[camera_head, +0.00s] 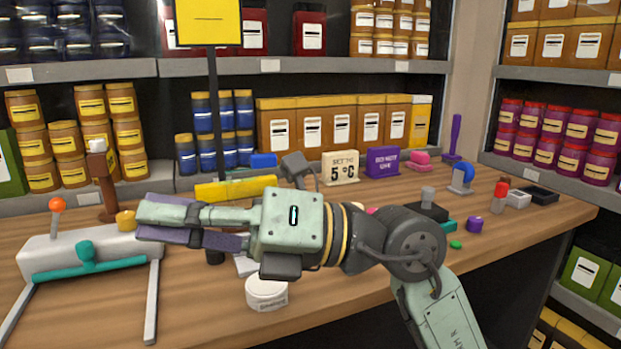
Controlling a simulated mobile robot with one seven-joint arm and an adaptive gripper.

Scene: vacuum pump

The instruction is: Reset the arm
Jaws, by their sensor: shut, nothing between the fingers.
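My gripper (140,222) is at the left end of my pale green arm, above the wooden workbench (350,290). Its purple-grey fingers point left and are shut, with nothing seen between them. The fingertips are close to the right end of a white device (70,252) with an orange-knobbed lever and a teal handle; I cannot tell whether they touch. My arm stretches across the middle of the view and hides part of the bench.
A white round container (266,293) stands below my gripper. Small items crowd the right. Shelves with jars (85,125) line the back.

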